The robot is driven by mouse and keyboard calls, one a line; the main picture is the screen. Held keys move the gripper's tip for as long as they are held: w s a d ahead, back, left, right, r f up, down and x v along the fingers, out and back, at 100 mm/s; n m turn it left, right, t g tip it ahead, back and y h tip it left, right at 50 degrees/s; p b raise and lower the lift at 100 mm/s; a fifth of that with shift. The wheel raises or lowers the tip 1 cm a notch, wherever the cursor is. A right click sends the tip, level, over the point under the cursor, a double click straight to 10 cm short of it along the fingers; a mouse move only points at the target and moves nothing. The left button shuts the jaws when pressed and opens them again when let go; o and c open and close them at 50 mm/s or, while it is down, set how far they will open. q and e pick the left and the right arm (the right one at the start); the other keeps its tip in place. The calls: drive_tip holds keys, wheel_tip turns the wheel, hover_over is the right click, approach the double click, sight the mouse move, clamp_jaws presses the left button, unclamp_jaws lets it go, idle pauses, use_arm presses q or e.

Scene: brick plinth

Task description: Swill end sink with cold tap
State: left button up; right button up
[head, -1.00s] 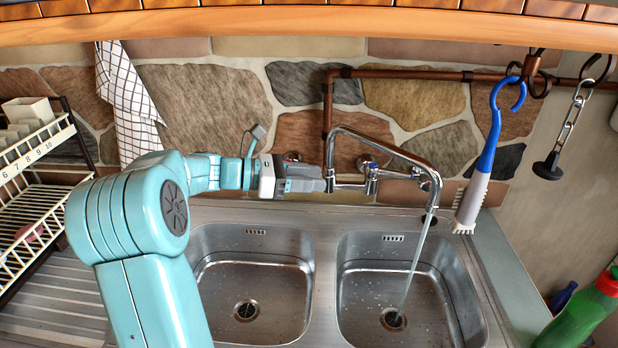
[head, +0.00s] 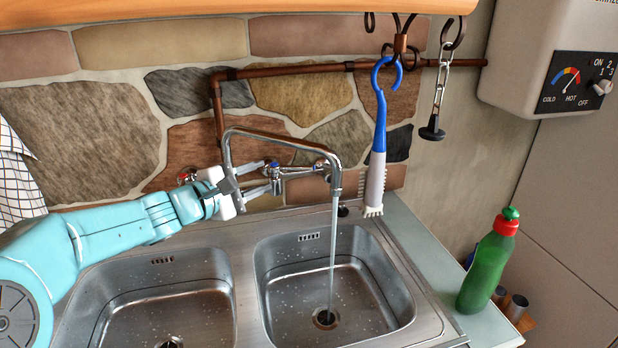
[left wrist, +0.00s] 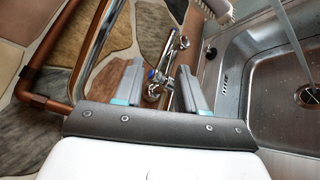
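A chrome mixer tap (head: 280,172) is fixed to the stone wall, its spout (head: 335,185) over the right basin (head: 385,290). Water (head: 333,250) runs from the spout into that basin, near its drain (head: 325,319). A blue-marked handle (head: 275,168) sits on the tap's right part; a red-marked one (head: 187,176) is at the left, partly behind my gripper. My left gripper (head: 262,180) is open beside the tap body. In the left wrist view its fingers (left wrist: 160,88) stand apart, with the chrome tap and a blue mark (left wrist: 151,74) seen between them. Contact cannot be told. My right gripper is not in view.
A blue and white brush (head: 378,150) hangs from a hook right of the spout. A plug on a chain (head: 433,130) hangs farther right. A green bottle (head: 489,265) stands on the right ledge. The left basin (head: 165,310) has no running water.

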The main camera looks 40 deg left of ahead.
sight(304, 168)
use_arm(q)
drive_tip(key=w+f+p, duration=0.1)
drive_tip(key=w, duration=0.4)
drive_tip(key=w+d+f+m, duration=0.1)
drive_tip(key=w, duration=0.4)
drive_tip(key=w+f+m+y+p, duration=0.1)
drive_tip(key=w, duration=0.4)
drive_tip(key=shift+w+d+f+p, duration=0.2)
drive_tip(key=shift+d+f+p, duration=0.05)
drive_tip(key=shift+p, duration=0.1)
drive_tip(key=shift+w+f, duration=0.15)
drive_tip(key=shift+w, duration=0.4)
clamp_jaws()
